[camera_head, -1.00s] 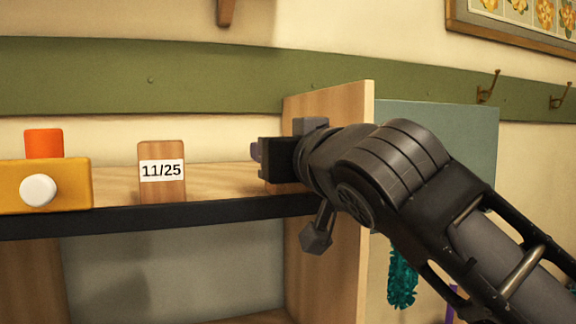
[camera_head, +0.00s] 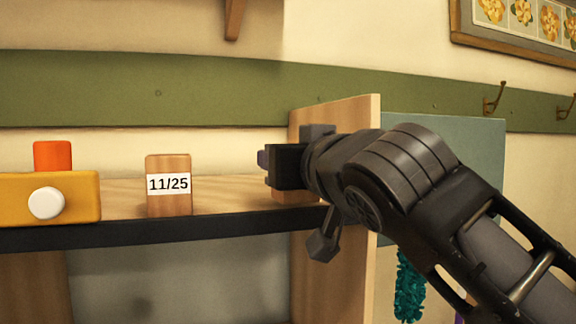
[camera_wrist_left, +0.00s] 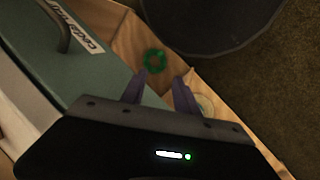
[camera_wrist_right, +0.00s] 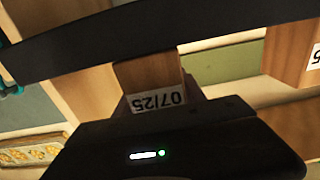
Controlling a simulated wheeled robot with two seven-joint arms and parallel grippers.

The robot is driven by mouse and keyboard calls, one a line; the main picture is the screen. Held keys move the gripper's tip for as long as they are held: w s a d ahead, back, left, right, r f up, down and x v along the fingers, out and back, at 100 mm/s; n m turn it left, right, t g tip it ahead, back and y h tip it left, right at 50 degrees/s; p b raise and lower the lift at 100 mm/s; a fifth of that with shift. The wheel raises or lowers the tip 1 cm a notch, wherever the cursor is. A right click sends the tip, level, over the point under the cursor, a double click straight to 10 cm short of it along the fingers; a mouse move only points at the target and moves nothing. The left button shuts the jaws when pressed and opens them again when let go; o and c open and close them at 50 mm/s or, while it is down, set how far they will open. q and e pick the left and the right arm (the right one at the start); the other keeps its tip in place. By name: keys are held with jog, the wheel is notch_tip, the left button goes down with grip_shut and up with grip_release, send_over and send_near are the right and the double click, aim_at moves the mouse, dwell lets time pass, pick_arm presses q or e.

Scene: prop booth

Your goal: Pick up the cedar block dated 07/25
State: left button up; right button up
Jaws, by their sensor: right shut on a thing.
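The cedar block dated 07/25 (camera_wrist_right: 148,73) is between the fingers of my right gripper (camera_wrist_right: 158,92), its label upside down in the right wrist view. My right gripper is shut on it. In the head view my right gripper (camera_head: 264,160) is at the right end of the shelf, beside the upright side panel, and largely hides the block. Another wooden block, dated 11/25 (camera_head: 168,203), stands upright on the shelf to the left; part of it also shows in the right wrist view (camera_wrist_right: 290,50). My left gripper (camera_wrist_left: 160,92) is open and empty.
The shelf (camera_head: 120,235) has a dark front edge. A yellow toy block (camera_head: 80,190) with a white knob and orange top stands at its left. The wooden side panel (camera_head: 365,120) rises right by my arm. Below my left gripper are a wooden box and green ring (camera_wrist_left: 154,60).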

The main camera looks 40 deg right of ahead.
jog(key=shift+r, duration=1.35)
jog(key=b+v, duration=0.3)
jog(key=v, duration=1.5)
jog(key=shift+d, duration=0.1)
